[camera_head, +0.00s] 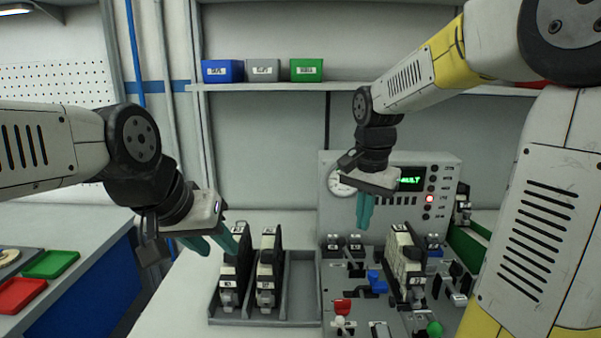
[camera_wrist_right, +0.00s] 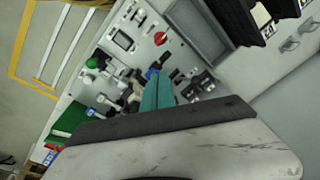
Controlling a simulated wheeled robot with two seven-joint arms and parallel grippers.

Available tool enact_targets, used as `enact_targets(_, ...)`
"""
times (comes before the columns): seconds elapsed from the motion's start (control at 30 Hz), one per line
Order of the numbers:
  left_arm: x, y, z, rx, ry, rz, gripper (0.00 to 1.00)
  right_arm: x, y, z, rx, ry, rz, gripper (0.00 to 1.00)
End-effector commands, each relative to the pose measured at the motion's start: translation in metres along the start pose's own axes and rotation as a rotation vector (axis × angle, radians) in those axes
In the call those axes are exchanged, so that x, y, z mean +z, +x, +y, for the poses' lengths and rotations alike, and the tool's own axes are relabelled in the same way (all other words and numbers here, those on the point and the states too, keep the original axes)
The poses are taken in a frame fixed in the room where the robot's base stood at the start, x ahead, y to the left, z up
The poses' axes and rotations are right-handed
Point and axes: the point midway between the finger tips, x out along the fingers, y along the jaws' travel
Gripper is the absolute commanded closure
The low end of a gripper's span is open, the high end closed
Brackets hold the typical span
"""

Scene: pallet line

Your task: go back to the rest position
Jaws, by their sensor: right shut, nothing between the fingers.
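My left gripper (camera_head: 211,243) is at the left of the head view, with teal fingers beside the grey tray of black-and-white modules; the gap between its fingers is not clear. My right gripper (camera_head: 364,210) hangs in front of the grey control panel (camera_head: 446,172), above the fixture board, fingers pointing down. Its teal fingers are together and empty. They also show in the right wrist view (camera_wrist_right: 158,93), over the board.
The grey tray (camera_head: 299,311) holds two upright modules (camera_head: 267,270). The fixture board (camera_head: 372,314) carries a module (camera_head: 403,267), a blue part (camera_head: 377,282) and a green knob (camera_head: 434,328). A shelf (camera_head: 270,87) with three small bins runs above. Green and red trays (camera_head: 50,264) lie far left.

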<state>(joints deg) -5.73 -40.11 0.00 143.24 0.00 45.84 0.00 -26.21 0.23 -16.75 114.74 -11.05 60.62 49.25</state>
Motion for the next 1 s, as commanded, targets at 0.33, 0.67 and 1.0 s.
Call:
enact_targets(0.33, 0.000, 0.000, 0.000, 0.000, 0.000, 0.000, 0.64, 0.076, -0.046, 0.063, -0.281, -0.427, 0.190, 1.00)
enact_targets(0.67, 0.000, 0.000, 0.000, 0.000, 0.000, 0.000, 0.64, 0.111, -0.049, 0.085, -0.308, -0.641, 0.365, 1.00)
enact_targets(1.0, 0.000, 0.000, 0.000, 0.000, 0.000, 0.000, 0.64, 0.112, -0.049, 0.085, -0.308, -0.650, 0.370, 1.00)
